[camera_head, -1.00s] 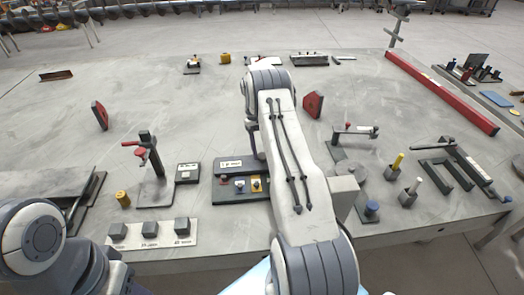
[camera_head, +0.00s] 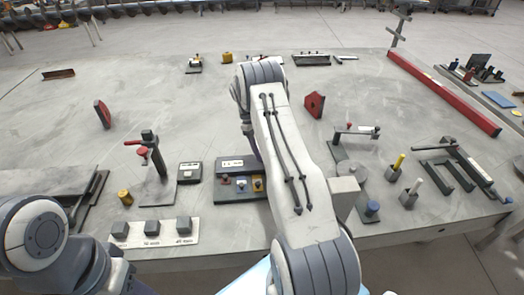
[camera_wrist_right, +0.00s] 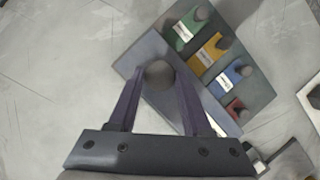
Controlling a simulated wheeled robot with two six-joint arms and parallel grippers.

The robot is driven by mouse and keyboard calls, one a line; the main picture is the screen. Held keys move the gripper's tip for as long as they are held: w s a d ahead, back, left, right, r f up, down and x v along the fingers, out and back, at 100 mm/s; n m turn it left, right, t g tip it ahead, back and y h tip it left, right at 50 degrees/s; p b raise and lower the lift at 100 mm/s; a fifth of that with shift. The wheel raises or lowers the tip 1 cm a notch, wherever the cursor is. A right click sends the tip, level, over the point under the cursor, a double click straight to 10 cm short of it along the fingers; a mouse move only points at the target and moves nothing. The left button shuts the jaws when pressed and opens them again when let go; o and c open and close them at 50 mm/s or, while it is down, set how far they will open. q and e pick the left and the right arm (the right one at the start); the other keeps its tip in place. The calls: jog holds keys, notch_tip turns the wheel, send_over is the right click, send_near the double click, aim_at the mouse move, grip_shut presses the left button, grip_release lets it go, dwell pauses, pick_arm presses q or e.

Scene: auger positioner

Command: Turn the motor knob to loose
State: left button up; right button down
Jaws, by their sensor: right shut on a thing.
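In the right wrist view a dark round knob (camera_wrist_right: 159,75) sits on a blue-grey plate. My right gripper (camera_wrist_right: 159,70) is shut on this knob, with one finger on each side. Its plate (camera_wrist_right: 150,48) also shows in the head view as a dark box with a white label (camera_head: 232,163). In the head view my right arm covers the right part of this box and hides the gripper. Of my left arm only links show at the lower left; its gripper is out of view.
Beside the plate, a dark panel (camera_wrist_right: 262,90) carries green, yellow, blue and red patches with knobs. A small labelled box (camera_head: 189,171) and a red-handled clamp stand (camera_head: 153,158) are to the left. A red hexagonal block (camera_head: 314,104) lies right of my arm.

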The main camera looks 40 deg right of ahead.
jog(key=shift+w+r, duration=0.1)
jog(key=shift+w, duration=0.05)
jog(key=shift+c, duration=1.7)
grip_release()
jog(key=b+v, duration=0.1)
jog(key=v, duration=0.9)
jog(key=shift+r, duration=0.2)
